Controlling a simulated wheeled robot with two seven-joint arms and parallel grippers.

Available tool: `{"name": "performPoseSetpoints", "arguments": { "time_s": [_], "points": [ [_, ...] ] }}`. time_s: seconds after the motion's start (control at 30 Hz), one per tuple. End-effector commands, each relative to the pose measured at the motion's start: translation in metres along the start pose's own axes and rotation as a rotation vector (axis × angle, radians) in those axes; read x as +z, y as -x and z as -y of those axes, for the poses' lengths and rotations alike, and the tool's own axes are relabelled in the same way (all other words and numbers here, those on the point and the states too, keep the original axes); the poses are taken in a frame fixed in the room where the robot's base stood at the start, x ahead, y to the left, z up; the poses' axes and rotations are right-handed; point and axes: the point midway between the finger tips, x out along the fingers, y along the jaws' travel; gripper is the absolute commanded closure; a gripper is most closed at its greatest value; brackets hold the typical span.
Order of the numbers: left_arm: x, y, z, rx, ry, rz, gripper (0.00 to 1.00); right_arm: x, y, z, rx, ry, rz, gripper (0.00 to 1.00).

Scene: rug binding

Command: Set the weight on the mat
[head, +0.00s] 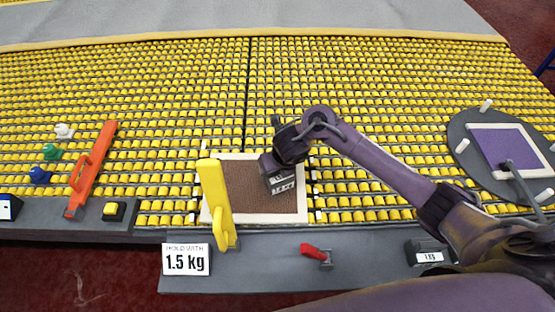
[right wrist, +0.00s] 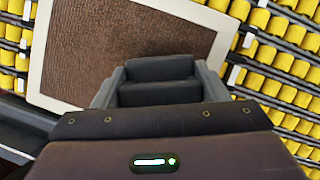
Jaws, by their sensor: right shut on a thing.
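The mat (head: 240,187) is a brown textured rectangle with a cream border; it also shows in the right wrist view (right wrist: 125,40). My right gripper (head: 277,167) is over the right part of the mat. It is shut on a dark grey weight (head: 284,186) with a pale label on its side, too small to read. In the right wrist view, the weight (right wrist: 160,92) sits between the jaws (right wrist: 158,75). I cannot tell whether its underside touches the mat. My left gripper is not in view.
A yellow upright with a handle (head: 215,195) stands at the mat's left edge. A sign (head: 186,260) reads "HOLD WITH 1.5 kg". Another weight (head: 430,256), a red-handled lever (head: 315,252) and an orange bar (head: 92,165) are nearby. Yellow rollers (head: 390,100) surround the mat.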

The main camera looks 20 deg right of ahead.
Motion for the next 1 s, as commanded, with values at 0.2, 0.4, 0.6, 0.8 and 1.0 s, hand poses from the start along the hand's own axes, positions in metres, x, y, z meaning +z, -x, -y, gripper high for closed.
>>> {"name": "performPoseSetpoints", "arguments": {
  "time_s": [0.2,0.4,0.6,0.8,1.0],
  "points": [
    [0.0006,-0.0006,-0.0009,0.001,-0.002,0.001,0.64,0.0018,-0.0024,-0.0004,0.002,-0.001,0.009,1.0],
    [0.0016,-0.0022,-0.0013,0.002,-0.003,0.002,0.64,0.0013,-0.0038,-0.0004,0.002,-0.001,0.009,1.0],
    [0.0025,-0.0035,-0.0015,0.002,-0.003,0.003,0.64,-0.003,-0.0073,-0.0001,0.0,0.001,0.001,0.17],
    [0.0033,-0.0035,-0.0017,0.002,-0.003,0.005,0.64,-0.003,-0.0072,-0.0001,0.0,0.001,0.001,0.11],
    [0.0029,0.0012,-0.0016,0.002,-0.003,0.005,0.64,-0.0011,-0.0026,-0.0002,0.001,0.0,0.001,0.11]
  ]
}}
